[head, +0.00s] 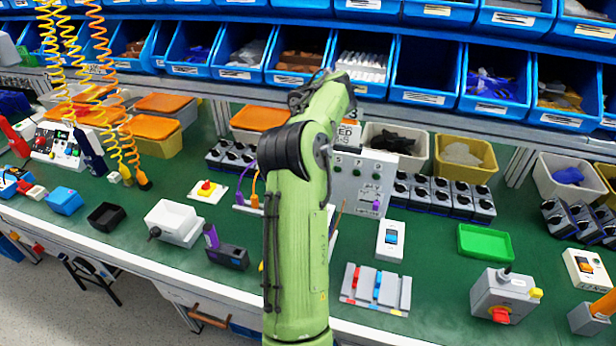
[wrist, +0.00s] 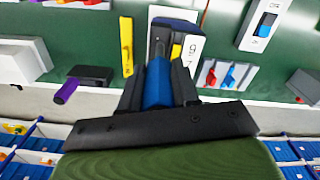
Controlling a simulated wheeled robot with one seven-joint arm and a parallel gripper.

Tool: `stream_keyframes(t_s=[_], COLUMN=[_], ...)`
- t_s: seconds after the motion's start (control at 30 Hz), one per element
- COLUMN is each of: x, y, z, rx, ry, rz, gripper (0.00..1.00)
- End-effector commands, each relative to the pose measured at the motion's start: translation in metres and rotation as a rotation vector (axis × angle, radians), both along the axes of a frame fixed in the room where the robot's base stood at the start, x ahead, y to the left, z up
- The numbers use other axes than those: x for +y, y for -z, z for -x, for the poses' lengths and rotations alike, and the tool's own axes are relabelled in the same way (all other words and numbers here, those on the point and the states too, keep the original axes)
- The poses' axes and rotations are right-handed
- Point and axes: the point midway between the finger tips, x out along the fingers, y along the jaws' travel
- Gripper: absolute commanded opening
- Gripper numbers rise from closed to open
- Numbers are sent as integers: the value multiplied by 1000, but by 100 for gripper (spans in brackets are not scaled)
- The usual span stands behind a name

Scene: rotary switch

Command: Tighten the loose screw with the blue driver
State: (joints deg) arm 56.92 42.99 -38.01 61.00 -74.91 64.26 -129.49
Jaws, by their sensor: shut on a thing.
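In the wrist view my gripper (wrist: 158,72) is shut on a blue handle (wrist: 158,86), which looks like the blue driver. The handle points away from the wrist between the dark fingers. A dark blue and black part (wrist: 173,24) lies beyond the fingertips; I cannot tell whether it touches the driver. A yellow strip (wrist: 127,45) is left of the fingers. A white labelled plate (wrist: 192,46) is just right of them. I cannot make out the loose screw in either view. In the head view my green arm hides the gripper and the driver.
A panel with red and blue levers (head: 376,288) and a white rocker switch (head: 390,240) stand right of my arm. A dark block with a purple handle (head: 229,256) and a white box (head: 174,222) stand left. A green tray (head: 486,242) and grey button box (head: 505,293) are farther right.

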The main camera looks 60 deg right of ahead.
Motion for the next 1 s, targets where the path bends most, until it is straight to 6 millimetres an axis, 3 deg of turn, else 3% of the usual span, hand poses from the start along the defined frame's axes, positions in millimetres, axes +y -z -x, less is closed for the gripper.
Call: stream_keyframes(t_s=[0.37, 0.63, 1.0], x=[0, 1, 0], y=[7, 5, 7], z=[0, 1, 1], rx=[0, 1, 1], ry=[20, 660, 703], rz=[0, -2, 0], gripper=[0, 0, 0])
